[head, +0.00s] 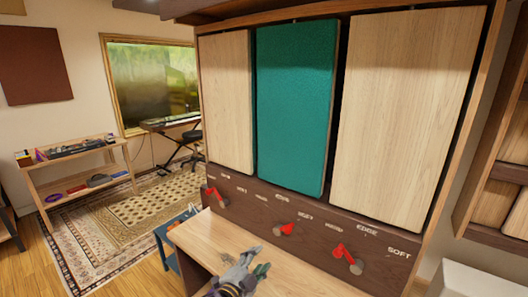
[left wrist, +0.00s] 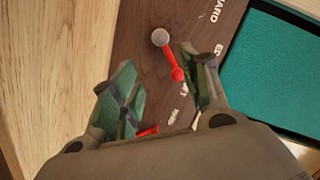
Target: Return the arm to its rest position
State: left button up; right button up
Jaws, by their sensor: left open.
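My left gripper (head: 258,272) is open and empty. It hovers over the pale wooden shelf, below and left of the middle red lever (head: 284,229), and looks apart from it. In the left wrist view its two green-padded fingers (left wrist: 165,75) are spread, with a red lever (left wrist: 169,57) with a grey knob showing beyond the gap. Part of another red lever (left wrist: 148,131) shows between the fingers lower down. A left red lever (head: 216,196) and a right red lever (head: 346,256) sit on the dark labelled strip. My right gripper is out of view.
The wall unit holds a teal panel (head: 295,105) between two pale wood panels (head: 410,110). The wooden shelf (head: 205,240) juts out below the dark strip. A low wooden rack (head: 80,165) stands at the left, beside a patterned rug (head: 130,210) with open floor.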

pick_arm(q)
jog(key=s+a+f+n+g+y, duration=0.3)
jog(key=s+a+f+n+g, duration=0.35)
jog(key=s+a, duration=0.5)
jog(key=s+a+f+n+g+y, duration=0.45)
jog(key=s+a+f+n, duration=0.35)
jog(key=s, duration=0.7)
jog(key=s+a+f+g, duration=0.1)
jog(key=a+f, duration=0.1)
jog(key=f, duration=1.4)
jog(key=s+a+f, duration=0.1)
jog(key=f, duration=1.5)
jog(key=s+a+f, duration=0.4)
jog(key=s+f, duration=0.5)
jog(key=s, duration=0.1)
jog(key=s+a+f+g, duration=0.1)
jog(key=s+a+f, duration=0.3)
jog(key=s+f, duration=0.5)
jog(key=shift+s+f, duration=0.35)
jog(key=shift+s, duration=0.2)
jog(key=shift+w+d, duration=0.15)
